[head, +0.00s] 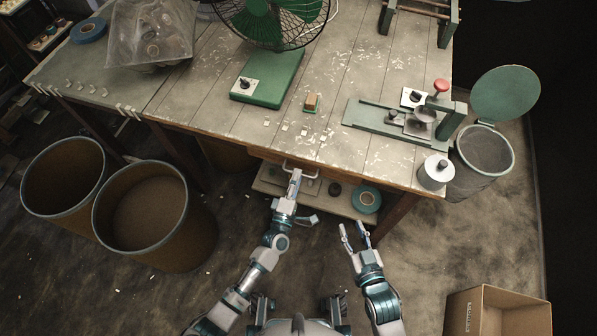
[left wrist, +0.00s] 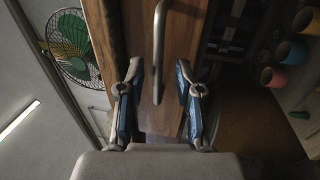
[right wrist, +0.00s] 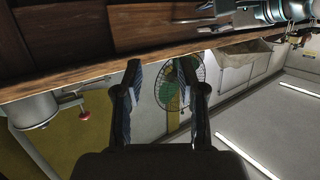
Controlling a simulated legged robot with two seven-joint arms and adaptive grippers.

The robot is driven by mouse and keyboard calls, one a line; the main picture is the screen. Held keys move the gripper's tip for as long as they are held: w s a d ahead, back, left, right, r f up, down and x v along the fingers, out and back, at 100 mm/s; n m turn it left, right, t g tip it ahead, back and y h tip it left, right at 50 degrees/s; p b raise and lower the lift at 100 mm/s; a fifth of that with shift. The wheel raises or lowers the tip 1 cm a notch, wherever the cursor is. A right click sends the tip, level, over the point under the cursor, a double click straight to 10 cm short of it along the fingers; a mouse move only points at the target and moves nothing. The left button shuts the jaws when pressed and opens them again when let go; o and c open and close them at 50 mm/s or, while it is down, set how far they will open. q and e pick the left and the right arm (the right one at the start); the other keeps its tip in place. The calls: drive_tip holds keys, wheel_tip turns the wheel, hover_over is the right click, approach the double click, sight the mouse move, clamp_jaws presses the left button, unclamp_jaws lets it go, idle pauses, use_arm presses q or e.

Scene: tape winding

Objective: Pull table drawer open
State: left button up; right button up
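The table drawer's wooden front (left wrist: 147,120) sits under the table's front edge, and it looks flush or nearly so. Its pale metal bar handle (head: 301,171) shows below the table edge in the head view. In the left wrist view the handle (left wrist: 158,50) lies between the spread fingers, with a gap on each side. My left gripper (head: 295,178) is open at the handle; whether a finger touches it I cannot tell. My right gripper (head: 354,234) is open and empty, lower and to the right. It also shows open in the right wrist view (right wrist: 158,68).
The worktable (head: 220,105) carries a green fan (head: 268,80) and a green metal device (head: 390,122). A lower shelf (head: 335,205) holds a blue tape roll (head: 366,198). Brown bins (head: 150,210) stand left, and a cardboard box (head: 495,312) lower right. The floor between is mostly clear.

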use_arm(q)
drive_tip(key=shift+x, duration=0.85)
drive_tip(key=shift+w+d, duration=0.1)
drive_tip(key=shift+w, duration=0.05)
drive_tip(key=shift+c, duration=0.5)
clamp_jaws()
use_arm(e)
drive_tip(key=shift+w+a+r, duration=0.15)
drive_tip(key=shift+r, duration=0.2)
